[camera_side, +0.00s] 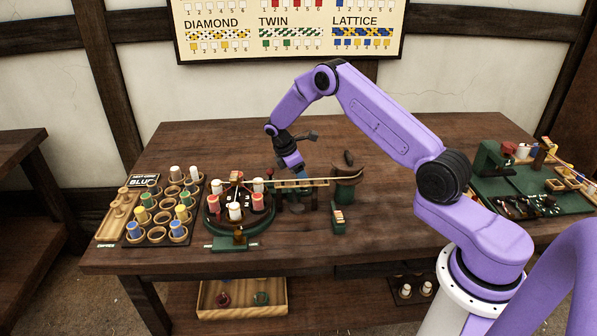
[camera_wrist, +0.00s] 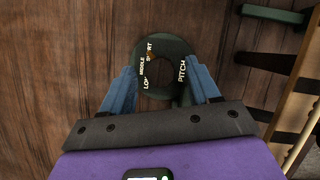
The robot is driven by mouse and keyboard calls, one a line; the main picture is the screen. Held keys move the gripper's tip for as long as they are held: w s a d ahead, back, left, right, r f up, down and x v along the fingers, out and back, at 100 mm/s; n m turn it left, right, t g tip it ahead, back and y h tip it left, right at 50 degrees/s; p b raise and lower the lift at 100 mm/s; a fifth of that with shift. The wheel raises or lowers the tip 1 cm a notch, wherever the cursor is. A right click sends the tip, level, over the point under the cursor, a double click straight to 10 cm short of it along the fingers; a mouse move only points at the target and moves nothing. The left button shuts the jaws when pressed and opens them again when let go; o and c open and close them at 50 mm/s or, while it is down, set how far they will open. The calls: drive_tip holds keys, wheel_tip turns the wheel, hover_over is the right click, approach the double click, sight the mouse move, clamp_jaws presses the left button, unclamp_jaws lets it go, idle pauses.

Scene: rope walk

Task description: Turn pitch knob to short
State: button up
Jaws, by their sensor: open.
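The pitch dial (camera_wrist: 178,52) is a dark green ring in the wrist view, lettered PITCH on the right and SHORT, MIDDLE and a partly covered LO... on the left. Its middle looks brown; I cannot tell whether that is a knob top or wood seen through. A small orange mark (camera_wrist: 150,56) sits by the word SHORT. My gripper (camera_wrist: 163,78) is open, with one blue finger on each side of the ring's lower part. Contact cannot be told. In the side view my gripper (camera_side: 301,176) points down beside the rope rig, and the dial is hard to make out.
A round green carrier (camera_side: 212,222) with several bobbins stands left of my gripper, and a cup rack (camera_side: 130,230) farther left. A wooden rail (camera_side: 300,184) runs close by. A green block (camera_side: 338,222) stands to the right. The table's middle right is clear.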

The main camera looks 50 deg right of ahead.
drive_tip(key=v, duration=1.7)
drive_tip(key=shift+r, duration=0.3)
